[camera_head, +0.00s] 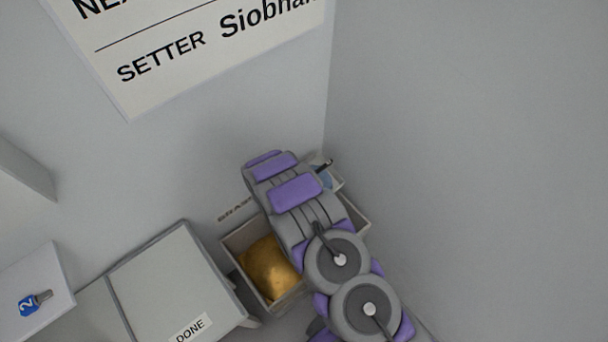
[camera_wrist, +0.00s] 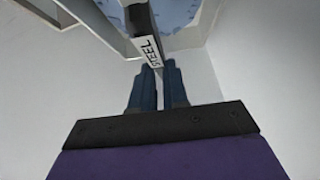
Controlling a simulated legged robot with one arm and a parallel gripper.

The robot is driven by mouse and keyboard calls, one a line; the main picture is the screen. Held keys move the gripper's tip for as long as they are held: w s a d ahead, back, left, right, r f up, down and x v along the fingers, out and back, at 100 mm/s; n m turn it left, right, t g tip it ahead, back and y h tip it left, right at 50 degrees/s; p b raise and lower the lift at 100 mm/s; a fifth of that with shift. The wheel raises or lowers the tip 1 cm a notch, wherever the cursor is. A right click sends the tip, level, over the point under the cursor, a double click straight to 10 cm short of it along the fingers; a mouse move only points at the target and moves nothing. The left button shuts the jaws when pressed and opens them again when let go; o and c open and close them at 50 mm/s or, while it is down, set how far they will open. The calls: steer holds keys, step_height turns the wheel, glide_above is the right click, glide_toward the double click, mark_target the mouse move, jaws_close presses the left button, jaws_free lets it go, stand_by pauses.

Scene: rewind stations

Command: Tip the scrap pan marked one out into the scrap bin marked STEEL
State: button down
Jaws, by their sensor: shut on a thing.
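My gripper (camera_wrist: 159,72) has its two dark blue fingers nearly together. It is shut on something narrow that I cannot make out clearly. A STEEL label (camera_wrist: 149,52) shows right at the fingertips in the wrist view, on a grey bar or wall. Above it is a pale box with blue-grey contents (camera_wrist: 178,10). In the head view, my arm hides the gripper and most of a pale bin with bluish contents (camera_head: 326,178). No mark one can be read in either view, and I cannot identify the pan.
Left of that is a grey box marked DONE (camera_head: 165,285). A blue tag marked 2 (camera_head: 29,304) lies on a white surface. Walls close in behind and at right.

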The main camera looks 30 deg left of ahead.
steer(key=d+b, duration=0.1)
steer(key=b, duration=0.2)
steer(key=m+y+b, duration=0.1)
steer(key=b, duration=0.1)
steer(key=shift+s+d+r+t+y+b, duration=0.2)
steer(key=shift+s+d+t+y+b, duration=0.1)
steer(key=shift+d+b, duration=0.1)
steer(key=shift+b, duration=0.3)
steer(key=b, duration=0.3)
steer(key=shift+s+d+y, duration=0.1)
steer(key=shift+d+y, duration=0.25)
steer(key=shift+y, duration=0.05)
